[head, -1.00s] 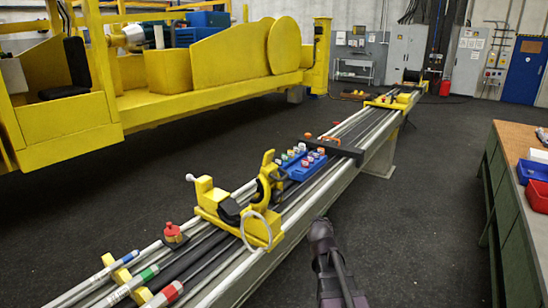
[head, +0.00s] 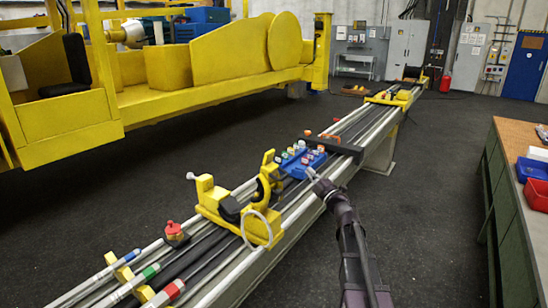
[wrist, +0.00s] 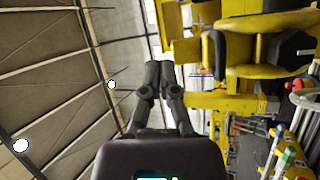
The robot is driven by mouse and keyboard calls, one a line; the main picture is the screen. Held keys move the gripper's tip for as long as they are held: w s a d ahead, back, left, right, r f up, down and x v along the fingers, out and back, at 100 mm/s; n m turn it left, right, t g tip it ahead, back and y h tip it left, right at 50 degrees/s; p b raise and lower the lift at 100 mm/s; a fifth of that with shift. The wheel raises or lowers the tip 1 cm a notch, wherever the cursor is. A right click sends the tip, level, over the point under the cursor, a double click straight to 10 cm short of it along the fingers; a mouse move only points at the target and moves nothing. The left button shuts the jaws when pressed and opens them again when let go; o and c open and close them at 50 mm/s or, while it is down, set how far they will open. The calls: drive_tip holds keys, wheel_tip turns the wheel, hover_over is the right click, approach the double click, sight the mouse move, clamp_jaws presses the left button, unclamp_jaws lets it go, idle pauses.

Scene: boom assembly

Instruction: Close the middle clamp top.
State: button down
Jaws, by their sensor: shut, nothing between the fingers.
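Along the bench, a yellow clamp fixture (head: 213,198) stands nearest, with a yellow upright part (head: 268,172) raised at its far end and a light ring (head: 262,228) on its near side. I cannot tell for sure whether that upright part is the middle clamp top. A dark crossbar (head: 343,148) with an orange handle spans the rails farther along. My gripper (head: 312,173) is over the bench's near edge, close to the blue tray, and touches no clamp that I can see. The wrist view shows its fingers (wrist: 159,76) together and empty, with no clamp between them.
A blue tray (head: 288,167) of small coloured parts lies between the yellow fixture and the crossbar. A red-topped piece (head: 174,231) sits on the rails. Another yellow fixture (head: 392,99) is at the far end. A workbench (head: 508,200) stands right. The floor between is clear.

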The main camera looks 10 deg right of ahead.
sight(269, 154)
drive_tip(key=shift+s+a+f+n+g+y, duration=0.1)
drive_tip(key=shift+s+a+n+g+y, duration=0.25)
drive_tip(key=shift+n+g+y, duration=0.7)
drive_tip(key=shift+s+a+n+g+y, duration=0.4)
drive_tip(key=shift+n+g+y, duration=0.3)
drive_tip(key=shift+n+y, duration=0.7)
drive_tip(key=shift+s+a+f+n+g+y, duration=0.1)
drive_tip(key=shift+s+a+n+g+y, duration=0.25)
drive_tip(key=shift+n+g+y, duration=0.85)
drive_tip(key=shift+r+n+t+h+p, duration=0.1)
drive_tip(key=shift+n+t+h+p, duration=0.15)
drive_tip(key=shift+t+p, duration=0.1)
drive_tip(key=p+x, duration=0.3)
drive_tip(key=x, duration=1.1)
drive_tip(key=shift+w, duration=0.1)
drive_tip(key=shift+w+a+p, duration=0.1)
drive_tip(key=shift+p, duration=0.35)
